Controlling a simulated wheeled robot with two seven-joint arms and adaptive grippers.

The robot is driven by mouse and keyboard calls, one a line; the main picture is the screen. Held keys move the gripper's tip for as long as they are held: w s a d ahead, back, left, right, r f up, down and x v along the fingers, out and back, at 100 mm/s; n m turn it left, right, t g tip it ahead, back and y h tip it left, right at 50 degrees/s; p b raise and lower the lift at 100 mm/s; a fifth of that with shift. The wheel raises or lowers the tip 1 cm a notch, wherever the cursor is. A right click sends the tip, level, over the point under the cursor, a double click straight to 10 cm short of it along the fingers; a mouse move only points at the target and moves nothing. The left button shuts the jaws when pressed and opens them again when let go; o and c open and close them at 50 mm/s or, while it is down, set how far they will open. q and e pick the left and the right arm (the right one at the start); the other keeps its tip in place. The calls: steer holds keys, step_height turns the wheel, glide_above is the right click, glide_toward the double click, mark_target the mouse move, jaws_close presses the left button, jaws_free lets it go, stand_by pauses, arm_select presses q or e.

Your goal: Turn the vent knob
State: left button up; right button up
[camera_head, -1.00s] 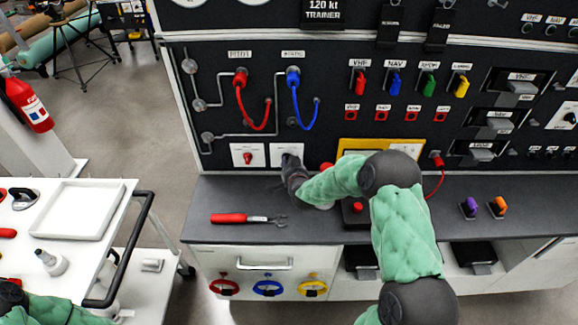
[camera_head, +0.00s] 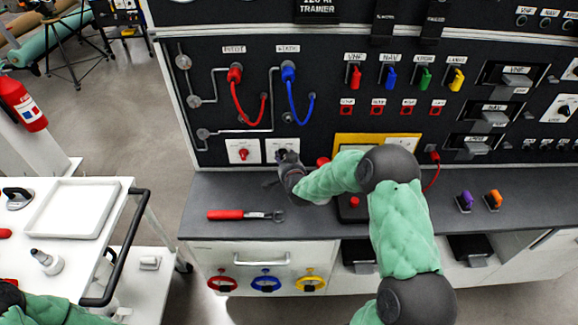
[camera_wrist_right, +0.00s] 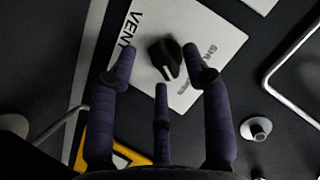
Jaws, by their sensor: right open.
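The vent knob (camera_wrist_right: 165,58) is a black knob on a white plate (camera_wrist_right: 205,30) with "VENT" lettering in the right wrist view. My right gripper (camera_wrist_right: 160,68) has its dark fingers spread around the knob, one on each side and one below. The fingers look apart from the knob, and I cannot tell whether any touches it. In the head view the right gripper (camera_head: 284,162) is in front of the plate (camera_head: 271,145) low on the dark panel and hides most of the knob. My left gripper is not in view; only part of its arm shows at the lower left.
A plate with a red knob (camera_head: 243,152) is just left of the vent plate. Red (camera_head: 237,98) and blue (camera_head: 295,98) hoses hang above. A red-handled wrench (camera_head: 240,215) lies on the grey bench. A white cart with a tray (camera_head: 72,208) stands at left.

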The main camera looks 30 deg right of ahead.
steer(key=v, duration=1.1)
steer(key=shift+s, duration=0.15)
